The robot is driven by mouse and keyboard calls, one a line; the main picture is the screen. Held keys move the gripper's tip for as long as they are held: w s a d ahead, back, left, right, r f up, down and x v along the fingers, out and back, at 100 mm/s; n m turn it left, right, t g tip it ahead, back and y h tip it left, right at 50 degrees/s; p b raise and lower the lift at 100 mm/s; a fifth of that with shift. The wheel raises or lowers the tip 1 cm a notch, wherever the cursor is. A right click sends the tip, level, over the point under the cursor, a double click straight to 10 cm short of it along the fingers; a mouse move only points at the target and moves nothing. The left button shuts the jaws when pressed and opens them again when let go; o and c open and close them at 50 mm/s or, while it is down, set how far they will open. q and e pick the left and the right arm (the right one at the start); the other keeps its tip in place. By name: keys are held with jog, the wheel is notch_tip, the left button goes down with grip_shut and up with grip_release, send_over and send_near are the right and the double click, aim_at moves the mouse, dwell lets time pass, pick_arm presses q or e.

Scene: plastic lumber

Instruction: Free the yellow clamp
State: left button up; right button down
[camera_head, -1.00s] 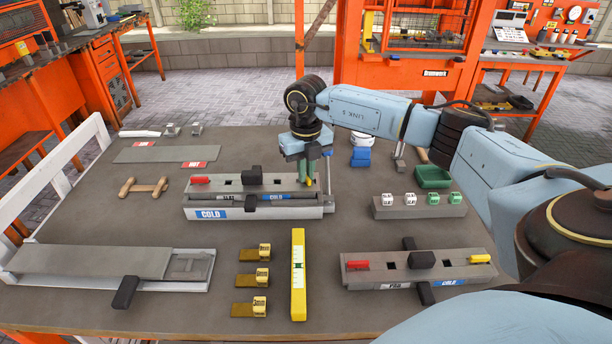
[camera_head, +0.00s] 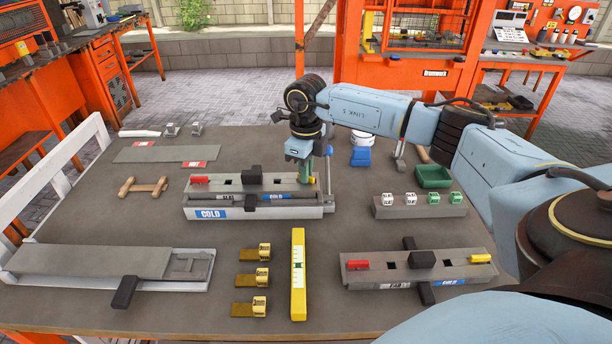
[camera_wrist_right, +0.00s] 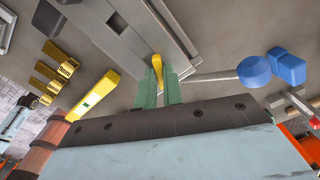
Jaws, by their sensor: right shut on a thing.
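The yellow clamp (camera_wrist_right: 157,68) is a small yellow lever at the right end of the far grey block fixture (camera_head: 240,184). In the right wrist view it stands between the green fingers of my right gripper (camera_wrist_right: 159,85). My right gripper also shows in the head view (camera_head: 306,176), pointing down at the block's right end and shut on the clamp. A red clamp (camera_head: 200,179) sits at the block's left end, with a black block (camera_head: 250,174) between. The clamp's base is hidden by the fingers. My left gripper is out of view.
A second fixture (camera_head: 385,274) with red and yellow clamps stands front right. A yellow level (camera_head: 298,275) and several brass pieces (camera_head: 252,280) lie front centre.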

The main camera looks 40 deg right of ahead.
jog(key=shift+n, duration=0.9)
jog(key=n, duration=0.4)
jog(key=c, duration=1.4)
grip_release()
jog(key=shift+o, duration=0.2)
notch_tip(320, 180, up, 7)
jog(key=p, duration=0.5)
jog(key=shift+r, duration=0.1)
